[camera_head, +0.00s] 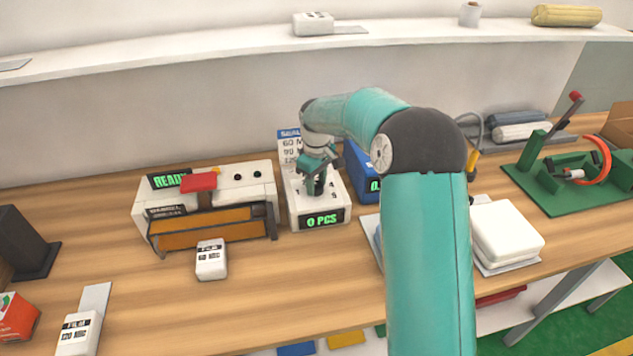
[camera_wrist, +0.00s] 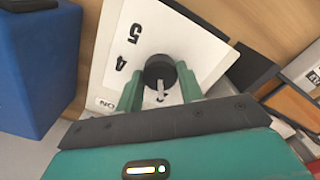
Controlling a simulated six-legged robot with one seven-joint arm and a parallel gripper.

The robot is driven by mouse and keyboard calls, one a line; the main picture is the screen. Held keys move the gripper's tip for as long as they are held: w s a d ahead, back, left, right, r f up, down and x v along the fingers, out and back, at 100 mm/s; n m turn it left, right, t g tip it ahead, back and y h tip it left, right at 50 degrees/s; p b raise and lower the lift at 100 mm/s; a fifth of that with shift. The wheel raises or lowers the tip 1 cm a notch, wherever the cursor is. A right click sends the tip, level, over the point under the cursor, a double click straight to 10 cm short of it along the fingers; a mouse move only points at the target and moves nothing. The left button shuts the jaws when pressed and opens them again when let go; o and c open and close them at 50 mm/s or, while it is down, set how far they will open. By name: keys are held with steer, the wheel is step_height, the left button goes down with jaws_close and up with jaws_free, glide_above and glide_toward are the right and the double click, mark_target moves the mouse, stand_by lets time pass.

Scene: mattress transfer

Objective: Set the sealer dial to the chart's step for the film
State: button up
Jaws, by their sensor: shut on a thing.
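My gripper (camera_head: 316,184) reaches down onto a white dial box (camera_head: 338,199) with a green "0 PCS" display. In the wrist view its two green fingers (camera_wrist: 162,84) are closed on either side of a black round knob (camera_wrist: 159,68) with a pale pointer mark. The numbers 5 and 4 show on the dial face (camera_wrist: 150,25); other numbers are hidden by my gripper. A chart (camera_head: 289,145) headed "SEAL..." stands behind, listing 60, 90 and 120, partly covered by my arm. The sealer (camera_head: 255,190) reads "READY". A white film block (camera_head: 211,260) lies before it, its number too small to read surely.
Another film block (camera_head: 78,334), seemingly marked 120, lies front left. A blue box (camera_head: 362,184) stands right of the dial box. White stacked pads (camera_head: 505,234) and a green fixture (camera_head: 550,188) are farther right. The table front centre is clear.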

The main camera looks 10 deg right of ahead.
mark_target(316, 185)
steer(key=o, duration=1)
steer(key=shift+w+a, duration=0.1)
steer(key=shift+w, duration=0.05)
step_height(316, 185, up, 14)
steer(key=shift+f, duration=0.1)
steer(key=shift+s, duration=0.25)
